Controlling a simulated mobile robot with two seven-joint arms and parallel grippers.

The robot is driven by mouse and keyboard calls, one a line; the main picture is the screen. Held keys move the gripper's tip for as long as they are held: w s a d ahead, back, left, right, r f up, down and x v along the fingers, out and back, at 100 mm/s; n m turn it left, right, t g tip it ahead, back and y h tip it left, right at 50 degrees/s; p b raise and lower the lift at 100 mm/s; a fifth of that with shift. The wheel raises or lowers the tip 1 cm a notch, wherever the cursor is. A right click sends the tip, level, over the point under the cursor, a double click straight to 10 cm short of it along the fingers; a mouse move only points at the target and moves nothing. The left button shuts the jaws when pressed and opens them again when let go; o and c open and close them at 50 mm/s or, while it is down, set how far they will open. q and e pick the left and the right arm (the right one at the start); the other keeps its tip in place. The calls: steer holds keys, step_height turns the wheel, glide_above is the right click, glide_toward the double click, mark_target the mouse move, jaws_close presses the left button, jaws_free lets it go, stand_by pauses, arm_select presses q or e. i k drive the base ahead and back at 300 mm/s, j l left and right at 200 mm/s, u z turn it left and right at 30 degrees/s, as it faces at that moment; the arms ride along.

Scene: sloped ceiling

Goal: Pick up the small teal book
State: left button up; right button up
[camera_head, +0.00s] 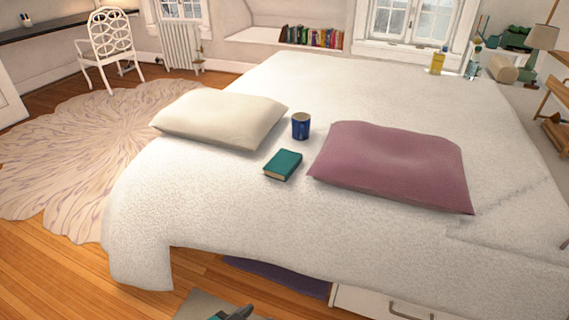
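The small teal book (283,165) lies flat on the white bed (230,205), with its pale page edge toward the front. It sits between the cream pillow (220,118) on the left and the mauve pillow (392,165) on the right, apart from both. A dark blue mug (301,126) stands upright just behind it.
The bed cover in front of the book is clear. Wooden floor (60,275) and a round patterned rug (85,150) lie to the left. A white chair (110,45) stands at the back left. Yellow and clear bottles stand near the far right of the bed.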

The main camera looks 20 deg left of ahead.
mark_target(283, 165)
steer(key=i+j+u, duration=0.9)
steer(key=i+u, duration=0.15)
steer(key=i, duration=0.4)
